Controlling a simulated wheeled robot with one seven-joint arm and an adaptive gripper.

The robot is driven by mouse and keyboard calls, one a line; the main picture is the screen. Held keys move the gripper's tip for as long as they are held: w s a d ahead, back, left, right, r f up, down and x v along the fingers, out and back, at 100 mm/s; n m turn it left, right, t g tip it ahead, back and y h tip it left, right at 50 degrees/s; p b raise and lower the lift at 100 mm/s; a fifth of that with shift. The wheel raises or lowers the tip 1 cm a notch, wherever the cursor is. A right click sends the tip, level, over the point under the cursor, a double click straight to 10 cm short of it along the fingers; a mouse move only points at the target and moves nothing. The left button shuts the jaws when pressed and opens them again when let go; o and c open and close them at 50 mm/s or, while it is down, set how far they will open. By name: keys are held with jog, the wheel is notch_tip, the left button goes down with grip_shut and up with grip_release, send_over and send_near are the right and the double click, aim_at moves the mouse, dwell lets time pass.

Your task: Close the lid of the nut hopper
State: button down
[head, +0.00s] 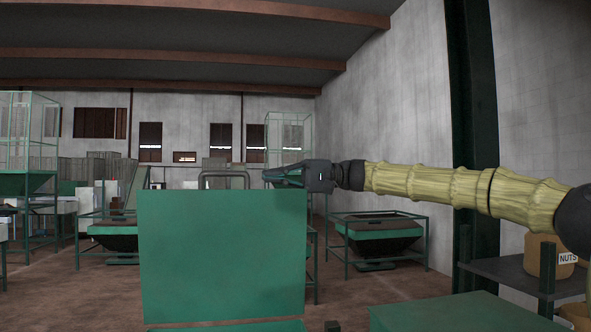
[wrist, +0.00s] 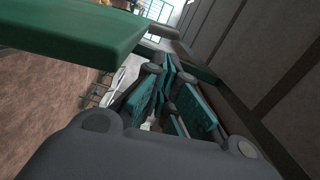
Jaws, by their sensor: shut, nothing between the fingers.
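The nut hopper's lid (head: 222,255) is a large green panel standing upright in front of me in the head view, so it looks open. A dark bar handle (head: 225,175) shows above its top edge. My gripper (head: 272,175) is at the end of my outstretched arm, just above the lid's top right corner in the picture. It is shut with nothing in it. In the wrist view my gripper's fingers (wrist: 172,105) show green pads, and a green panel edge (wrist: 85,40), probably the lid, lies at upper left. I cannot tell whether they touch.
A shelf (head: 515,275) at the right holds a brown container (head: 546,257) labelled NUTS. A dark green post (head: 472,130) rises behind my arm. A green surface (head: 450,315) is at lower right. Other green hoppers (head: 380,232) stand behind, with brown floor between.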

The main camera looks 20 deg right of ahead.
jog(key=a+p, duration=0.1)
jog(key=a, duration=0.2)
jog(key=shift+w, duration=0.15)
jog(key=shift+w+a, duration=0.1)
jog(key=shift+s+a, duration=0.1)
jog(key=shift+s, duration=0.15)
